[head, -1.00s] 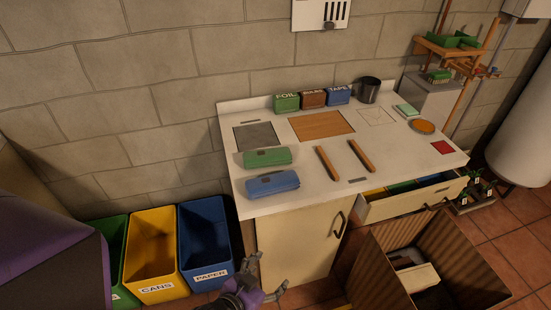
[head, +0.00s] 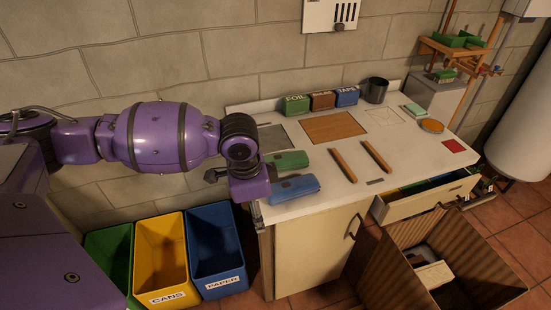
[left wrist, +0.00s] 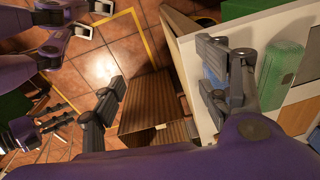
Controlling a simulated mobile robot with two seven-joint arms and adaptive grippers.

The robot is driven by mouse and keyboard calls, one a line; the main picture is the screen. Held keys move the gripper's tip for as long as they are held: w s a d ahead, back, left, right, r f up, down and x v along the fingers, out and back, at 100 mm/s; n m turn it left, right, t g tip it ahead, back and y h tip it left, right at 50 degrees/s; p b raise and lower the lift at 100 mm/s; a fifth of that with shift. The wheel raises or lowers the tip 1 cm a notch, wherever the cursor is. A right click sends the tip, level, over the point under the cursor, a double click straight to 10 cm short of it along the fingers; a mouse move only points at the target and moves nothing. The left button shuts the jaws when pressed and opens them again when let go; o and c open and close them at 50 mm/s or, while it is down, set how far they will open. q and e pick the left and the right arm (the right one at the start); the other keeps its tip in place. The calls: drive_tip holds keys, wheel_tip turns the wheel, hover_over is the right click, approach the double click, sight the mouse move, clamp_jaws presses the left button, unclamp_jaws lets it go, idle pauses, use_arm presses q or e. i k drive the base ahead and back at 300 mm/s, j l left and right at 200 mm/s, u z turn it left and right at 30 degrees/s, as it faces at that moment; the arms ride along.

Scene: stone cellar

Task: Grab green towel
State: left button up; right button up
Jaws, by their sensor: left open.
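The rolled green towel (head: 287,160) lies on the worktop's left part, in front of a grey square. The rolled blue towel (head: 292,187) lies nearer the front edge. My left gripper (head: 237,196) is beside the counter's left end, left of both towels, partly hidden by its own wrist. In the left wrist view my left gripper (left wrist: 160,75) has its fingers wide apart with nothing between them. There the green towel (left wrist: 283,75) lies right of the right finger, and the blue towel (left wrist: 215,62) is partly behind that finger. My right gripper seems to show at upper left; its opening is unclear.
Two brown wooden bars (head: 343,165) lie right of the towels. Labelled boxes (head: 322,101) and a dark pot (head: 375,90) stand at the back. An open drawer (head: 430,197) and cardboard box (head: 455,255) are at right. Bins (head: 215,250) stand left of the counter.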

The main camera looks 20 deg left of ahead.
sight(298, 160)
drive_tip(key=i, duration=1)
